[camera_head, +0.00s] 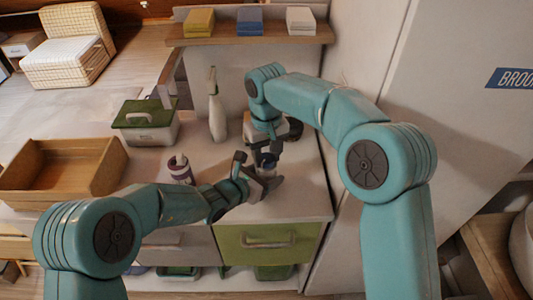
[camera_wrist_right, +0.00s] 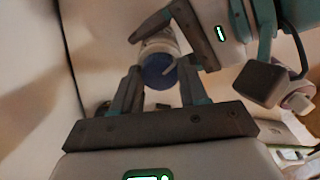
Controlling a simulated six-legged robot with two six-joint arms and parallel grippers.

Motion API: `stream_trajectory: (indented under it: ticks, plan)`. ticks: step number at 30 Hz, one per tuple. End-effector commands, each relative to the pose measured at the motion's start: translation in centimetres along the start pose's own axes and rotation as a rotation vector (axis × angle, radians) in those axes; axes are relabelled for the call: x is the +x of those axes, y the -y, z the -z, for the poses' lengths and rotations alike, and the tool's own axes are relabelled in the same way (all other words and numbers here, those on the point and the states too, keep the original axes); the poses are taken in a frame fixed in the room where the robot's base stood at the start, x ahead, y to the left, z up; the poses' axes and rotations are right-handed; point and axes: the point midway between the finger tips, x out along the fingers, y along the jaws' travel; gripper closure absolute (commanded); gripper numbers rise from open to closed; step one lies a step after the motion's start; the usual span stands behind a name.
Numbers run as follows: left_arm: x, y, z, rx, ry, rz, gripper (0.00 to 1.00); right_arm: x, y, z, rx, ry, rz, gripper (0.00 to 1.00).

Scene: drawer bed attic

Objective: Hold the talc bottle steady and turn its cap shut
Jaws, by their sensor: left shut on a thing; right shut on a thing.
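The talc bottle is white with a blue cap. In the right wrist view the bottle (camera_wrist_right: 160,43) lies between the fingers of my left gripper (camera_wrist_right: 168,32), which is shut on its body. The blue cap (camera_wrist_right: 157,72) sits at the bottle's end, between the fingertips of my right gripper (camera_wrist_right: 160,80), which is shut on it. In the head view my left gripper (camera_head: 262,182) comes in from the left, low on the bottle, and my right gripper (camera_head: 267,157) points down from above. The grippers hide most of the bottle there; the cap's fit cannot be told.
A white and purple container (camera_head: 181,170) stands left of the grippers. A white spray bottle (camera_head: 216,112) and a green-lidded box (camera_head: 147,122) stand behind. A wooden crate (camera_head: 65,178) is at the left. The green drawer front (camera_head: 267,243) is below. A white wall is at the right.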

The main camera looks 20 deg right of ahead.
Motion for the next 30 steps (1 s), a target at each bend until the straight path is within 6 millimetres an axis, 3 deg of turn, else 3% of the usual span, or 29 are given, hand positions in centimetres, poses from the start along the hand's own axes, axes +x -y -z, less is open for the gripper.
stream_trajectory:
  ticks: [12,29,30]
  plan:
    - [-0.01,-0.04,0.07,-0.001,-0.002,-0.001,0.70,-0.05,0.00,-0.01,0.178,0.000,0.000,0.87]
    - [-0.01,-0.05,0.08,-0.002,-0.002,-0.001,0.70,-0.06,-0.01,0.01,0.203,-0.001,0.000,0.87]
    - [-0.01,-0.05,0.07,-0.002,-0.002,-0.001,0.70,-0.06,-0.01,0.01,0.203,-0.001,0.000,0.44]
